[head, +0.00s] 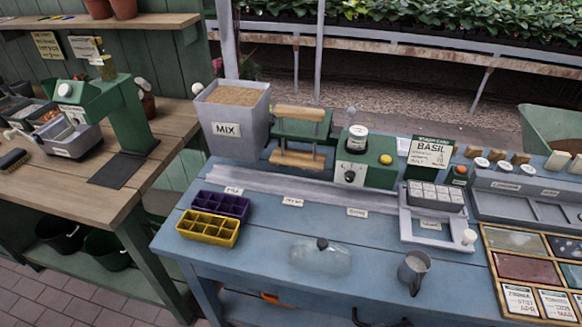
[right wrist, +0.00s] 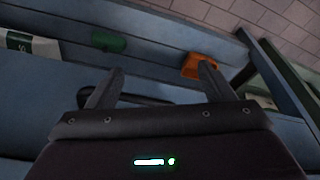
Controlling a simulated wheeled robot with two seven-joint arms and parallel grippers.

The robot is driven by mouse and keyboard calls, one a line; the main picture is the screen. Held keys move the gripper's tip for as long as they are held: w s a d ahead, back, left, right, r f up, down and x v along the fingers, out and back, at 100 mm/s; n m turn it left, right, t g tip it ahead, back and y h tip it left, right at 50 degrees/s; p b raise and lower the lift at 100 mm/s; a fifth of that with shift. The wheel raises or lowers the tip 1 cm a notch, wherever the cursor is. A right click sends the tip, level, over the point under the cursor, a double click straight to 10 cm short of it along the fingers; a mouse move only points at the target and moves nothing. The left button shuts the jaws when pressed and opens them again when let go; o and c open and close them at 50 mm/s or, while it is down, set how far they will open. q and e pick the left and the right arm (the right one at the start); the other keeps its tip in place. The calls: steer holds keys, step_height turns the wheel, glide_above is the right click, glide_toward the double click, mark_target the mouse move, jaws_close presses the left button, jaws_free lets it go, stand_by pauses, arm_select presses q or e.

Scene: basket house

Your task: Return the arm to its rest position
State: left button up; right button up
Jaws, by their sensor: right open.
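My right gripper (right wrist: 162,80) shows in the right wrist view with its two dark fingers spread apart. Nothing is visibly clamped between them. A dark, bar-like shape (right wrist: 152,98) lies behind the fingers, and I cannot tell what it is or how near it is. In the head view neither gripper can be made out clearly. My left gripper is not in view.
The blue table (head: 250,262) holds a yellow tray (head: 207,228), a purple tray (head: 220,205), a clear dome (head: 320,257), a metal jug (head: 413,270) and a MIX bin (head: 232,115). The right wrist view shows an orange object (right wrist: 200,67) and a green one (right wrist: 108,42).

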steer(key=s+d+f+g, duration=0.1)
steer(key=s+f, duration=0.3)
steer(key=f, duration=0.6)
steer(key=s+f, duration=0.4)
steer(key=f, duration=0.6)
steer(key=s+d+f, duration=0.3)
steer(key=s+f, duration=0.7)
steer(key=s, duration=0.5)
steer(key=shift+f+g, duration=0.4)
